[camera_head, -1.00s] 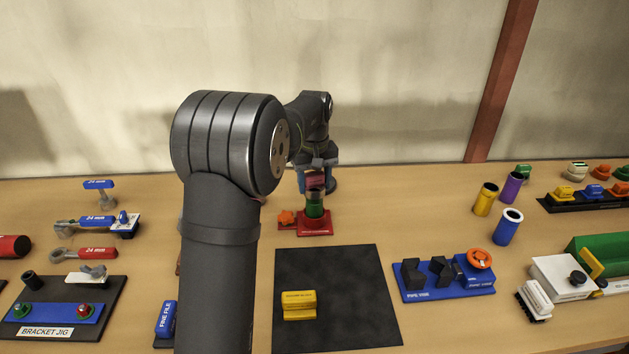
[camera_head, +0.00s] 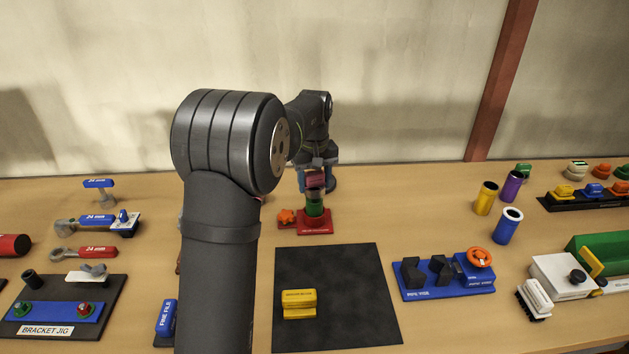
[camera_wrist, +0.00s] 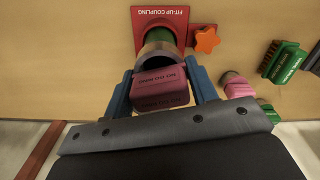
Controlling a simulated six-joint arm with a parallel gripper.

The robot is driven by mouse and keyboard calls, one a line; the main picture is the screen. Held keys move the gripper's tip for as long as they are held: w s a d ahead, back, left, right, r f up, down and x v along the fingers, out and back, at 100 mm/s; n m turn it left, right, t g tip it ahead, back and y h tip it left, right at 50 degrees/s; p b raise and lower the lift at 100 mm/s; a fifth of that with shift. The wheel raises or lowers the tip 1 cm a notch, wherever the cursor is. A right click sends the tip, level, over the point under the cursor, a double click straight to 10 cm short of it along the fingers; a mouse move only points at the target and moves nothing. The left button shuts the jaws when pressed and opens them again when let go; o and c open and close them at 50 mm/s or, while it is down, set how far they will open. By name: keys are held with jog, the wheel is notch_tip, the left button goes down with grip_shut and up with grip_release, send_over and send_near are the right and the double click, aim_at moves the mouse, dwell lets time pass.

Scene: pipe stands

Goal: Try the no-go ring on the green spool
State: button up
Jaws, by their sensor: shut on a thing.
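The green spool (camera_head: 314,209) stands upright on a red base marked FIT-UP COUPLING (camera_head: 316,227); the base also shows in the wrist view (camera_wrist: 172,13). My gripper (camera_head: 315,182) is above the spool, its blue fingers (camera_wrist: 160,92) shut on the pink handle of the no-go ring (camera_wrist: 160,88). The grey ring part (camera_wrist: 158,52) is at the spool's top end, lined up with it. I cannot tell whether it sits around the spool's rim or just on or above it. The wrist view shows the spool (camera_wrist: 160,36) mostly hidden behind the ring.
An orange star knob (camera_head: 286,216) sits left of the spool on the base. A black mat (camera_head: 350,300) with a yellow-handled tool (camera_head: 299,304) lies in front. The blue pipe vise (camera_head: 440,282) is at right. Bare table lies between the spool and the upright tubes (camera_head: 485,198).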

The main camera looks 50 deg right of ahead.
jog(key=shift+r, duration=4)
